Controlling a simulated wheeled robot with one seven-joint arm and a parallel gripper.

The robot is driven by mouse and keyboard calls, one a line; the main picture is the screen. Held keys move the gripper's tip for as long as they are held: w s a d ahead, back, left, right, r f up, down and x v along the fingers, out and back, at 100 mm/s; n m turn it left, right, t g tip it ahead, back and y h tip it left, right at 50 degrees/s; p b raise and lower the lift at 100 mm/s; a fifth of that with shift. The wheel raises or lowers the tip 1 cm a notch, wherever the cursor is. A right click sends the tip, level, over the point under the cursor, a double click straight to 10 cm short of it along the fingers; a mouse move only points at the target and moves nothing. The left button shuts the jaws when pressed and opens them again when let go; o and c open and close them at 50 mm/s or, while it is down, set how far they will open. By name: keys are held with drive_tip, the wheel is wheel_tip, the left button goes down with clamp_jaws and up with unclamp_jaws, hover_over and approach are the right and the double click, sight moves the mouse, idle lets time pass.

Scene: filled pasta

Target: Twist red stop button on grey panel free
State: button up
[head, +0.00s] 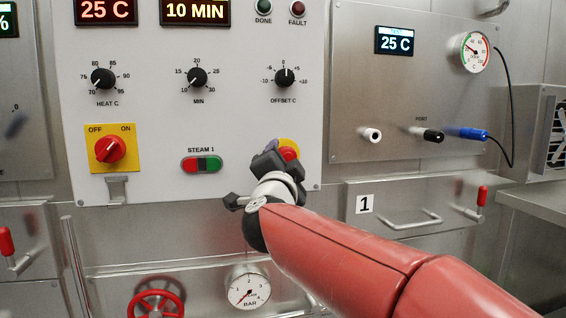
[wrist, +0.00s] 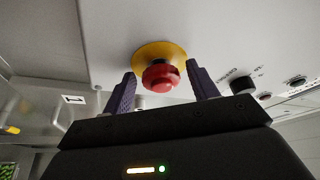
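The red stop button (wrist: 160,78) sits on a yellow round base on the grey panel (head: 230,110). In the head view the button (head: 289,153) is partly hidden by my gripper and wrist. In the wrist view my gripper (wrist: 162,88) is open, with one purple-padded finger to the left of the button and one to the right. A gap shows between each finger and the button, so neither appears to touch it. The button stands roughly midway between the fingertips.
On the same panel are a red-and-yellow OFF/ON switch (head: 110,149), a red-green STEAM 1 button pair (head: 202,164) and black knobs such as OFFSET C (head: 285,78). Below are a pressure gauge (head: 249,288) and a red valve wheel (head: 156,304). A blue plug (head: 472,133) with a cable is at right.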

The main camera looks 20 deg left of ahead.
drive_tip(key=shift+o, duration=0.2)
drive_tip(key=b+v, duration=0.1)
drive_tip(key=v, duration=0.7)
drive_tip(key=shift+w, duration=0.1)
drive_tip(key=s+d+f+n+g, duration=0.5)
drive_tip(key=s+d+f, duration=0.1)
drive_tip(key=d+f, duration=0.5)
drive_tip(key=s+d+f+n+g+h, duration=0.1)
drive_tip(key=s+d+f+n+g, duration=0.3)
drive_tip(key=d+f, duration=0.8)
drive_tip(key=s+d+g, duration=0.1)
drive_tip(key=s+d, duration=0.1)
drive_tip(key=d, duration=0.1)
drive_tip(key=shift+f+n+g+h, duration=0.3)
drive_tip(key=shift+n+g, duration=0.1)
drive_tip(key=s+d+f+g+h, duration=0.1)
drive_tip(key=s+d+f, duration=0.1)
drive_tip(key=s+d+f+g, duration=0.1)
drive_tip(key=s+d+f, duration=0.1)
drive_tip(key=s+d, duration=0.1)
drive_tip(key=s+d+f+g+h, duration=0.1)
drive_tip(key=s+d+f, duration=0.1)
drive_tip(key=s+f, duration=0.1)
drive_tip(key=shift+s+d+m+g+h, duration=0.2)
drive_tip(key=shift+d+m+g+h, duration=0.1)
drive_tip(key=shift+c, duration=0.3)
